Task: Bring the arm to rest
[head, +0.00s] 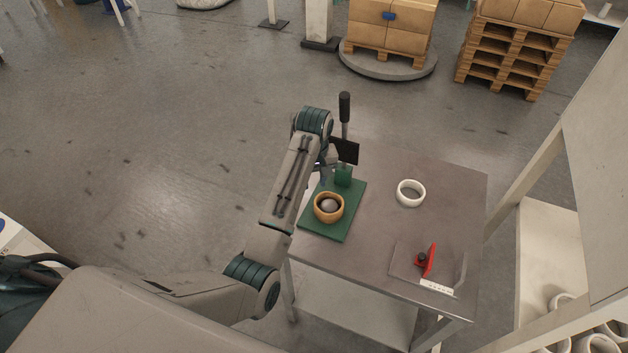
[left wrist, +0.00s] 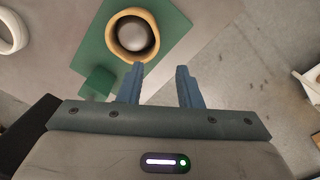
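My left arm comes in from the left in the head view and bends up beside the table. My left gripper (left wrist: 160,85) shows in the left wrist view with its two blue fingers apart and nothing between them. It is near a green board (head: 316,222) that carries a tan tape roll (head: 317,210) around a grey round core. The roll also shows in the left wrist view (left wrist: 113,38), just beyond the left fingertip. In the head view the gripper is mostly hidden behind the arm and a dark plate. My right gripper is in neither view.
A green block (head: 343,175) stands on the board. A white shelf (head: 545,250) is at the right. Pallets with boxes (head: 515,50) stand behind, with open floor at left.

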